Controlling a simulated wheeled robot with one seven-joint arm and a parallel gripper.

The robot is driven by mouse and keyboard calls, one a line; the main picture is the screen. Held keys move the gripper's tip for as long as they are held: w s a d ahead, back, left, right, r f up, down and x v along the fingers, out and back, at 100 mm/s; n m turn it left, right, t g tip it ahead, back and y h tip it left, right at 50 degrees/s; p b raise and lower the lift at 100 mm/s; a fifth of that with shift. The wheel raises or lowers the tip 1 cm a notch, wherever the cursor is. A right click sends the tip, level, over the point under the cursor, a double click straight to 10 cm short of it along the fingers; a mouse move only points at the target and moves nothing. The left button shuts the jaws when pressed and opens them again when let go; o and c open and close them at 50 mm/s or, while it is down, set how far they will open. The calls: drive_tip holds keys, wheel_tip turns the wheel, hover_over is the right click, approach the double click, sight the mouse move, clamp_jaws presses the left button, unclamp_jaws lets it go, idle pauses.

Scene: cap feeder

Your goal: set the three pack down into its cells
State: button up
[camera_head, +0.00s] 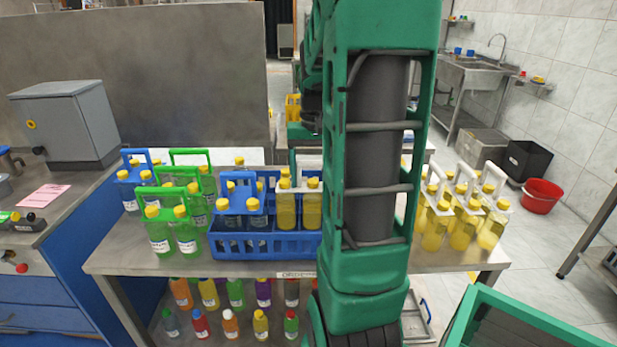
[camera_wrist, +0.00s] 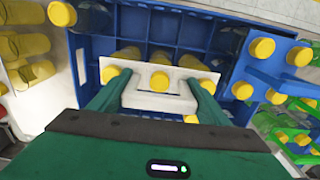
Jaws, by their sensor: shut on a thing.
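My gripper (camera_wrist: 155,94) is shut on the white handle of a three pack (camera_wrist: 160,102), a white carrier with yellow-capped yellow bottles. The wrist view shows the pack over the blue crate (camera_wrist: 75,72), with bare blue cells (camera_wrist: 166,24) beyond it. In the head view the pack (camera_head: 286,212) shows partly at the crate's right part, and the crate's front wall (camera_head: 268,243) faces me. The bottle bottoms are hidden, so I cannot tell whether they touch the cell floors. My arm hides the gripper and the pack's right side there.
A blue carrier pack (camera_head: 241,205) stands in the crate's left part. Green carrier packs (camera_head: 181,212) stand left of the crate. White carrier packs (camera_head: 466,213) with yellow bottles stand at the table's right end. Loose bottles (camera_head: 232,294) stand on the shelf below.

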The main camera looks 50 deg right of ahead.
drive_tip(key=shift+f, duration=0.5)
idle(0.4)
drive_tip(key=o, duration=2.1)
drive_tip(key=shift+c, duration=0.2)
wheel_tip(320, 180, up, 11)
drive_tip(key=shift+f, duration=0.15)
drive_tip(key=shift+a, duration=0.1)
